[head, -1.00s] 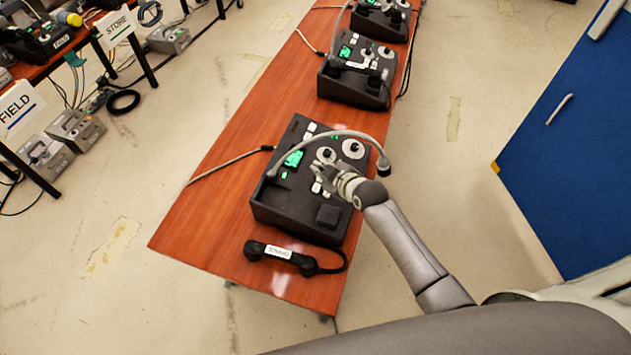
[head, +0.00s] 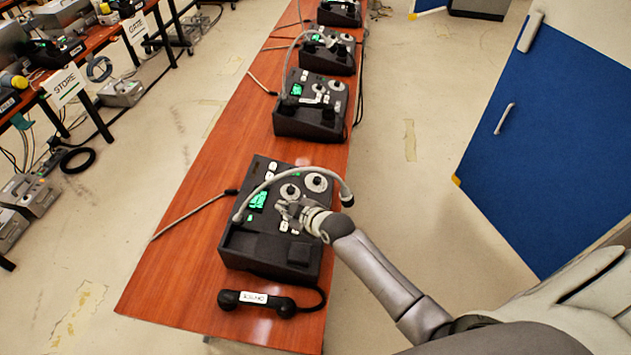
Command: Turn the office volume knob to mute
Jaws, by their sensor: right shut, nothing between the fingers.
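The nearest dark paging console (head: 240,248) sits on the wooden table. A handset (head: 257,301) with a white label, hard to read but perhaps OFFICE, lies in front of it. The console has two round pale dials with dark knobs, a left one (head: 290,191) and a right one (head: 316,183), and a green lit screen (head: 258,200). My right gripper (head: 284,211) is shut and empty over the console's face, just below the left dial. I cannot tell whether it touches the panel. Which knob is for volume is not readable. My left gripper is out of view.
A grey gooseneck microphone (head: 300,171) arches over the console close to my right gripper. More consoles (head: 309,105) stand farther along the table (head: 170,270). A blue door (head: 540,130) is at the right. Side tables with signs (head: 64,85) are at the left.

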